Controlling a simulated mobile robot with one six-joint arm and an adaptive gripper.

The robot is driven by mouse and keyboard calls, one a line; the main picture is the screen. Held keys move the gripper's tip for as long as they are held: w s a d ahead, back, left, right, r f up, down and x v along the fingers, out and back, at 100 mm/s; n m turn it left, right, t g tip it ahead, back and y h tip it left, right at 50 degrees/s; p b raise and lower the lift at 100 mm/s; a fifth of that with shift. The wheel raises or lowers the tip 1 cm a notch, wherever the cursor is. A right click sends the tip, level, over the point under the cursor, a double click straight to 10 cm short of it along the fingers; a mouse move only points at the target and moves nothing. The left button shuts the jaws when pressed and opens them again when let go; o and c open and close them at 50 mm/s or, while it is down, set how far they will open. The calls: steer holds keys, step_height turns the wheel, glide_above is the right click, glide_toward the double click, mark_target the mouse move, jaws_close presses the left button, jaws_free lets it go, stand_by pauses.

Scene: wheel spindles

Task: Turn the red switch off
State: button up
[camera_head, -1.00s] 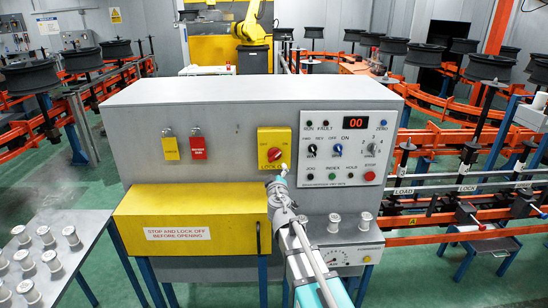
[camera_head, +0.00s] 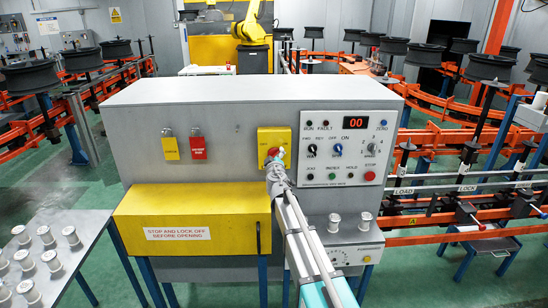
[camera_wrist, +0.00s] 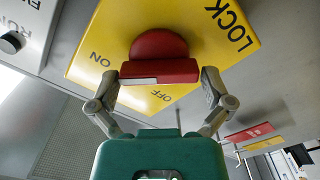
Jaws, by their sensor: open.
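The red switch (camera_wrist: 160,48) is a round knob with a flat handle bar on a yellow plate (camera_wrist: 85,55) marked ON, OFF and LOCK. In the wrist view the bar lies almost level across the picture, with a white stripe on the left of its face. I cannot tell which mark it points to. My gripper (camera_wrist: 160,76) is open, with one finger at each end of the bar. Whether the fingers touch it is unclear. In the head view my gripper (camera_head: 274,158) covers part of the red switch (camera_head: 269,159) and the plate's lower part.
The yellow plate is on a grey cabinet (camera_head: 225,105). A control panel (camera_head: 346,148) with small knobs and buttons is to its right. Yellow (camera_head: 170,149) and red (camera_head: 199,149) tags hang to its left. A yellow cover (camera_head: 190,212) juts out below.

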steer(key=shift+w, duration=0.1)
steer(key=c, duration=0.8)
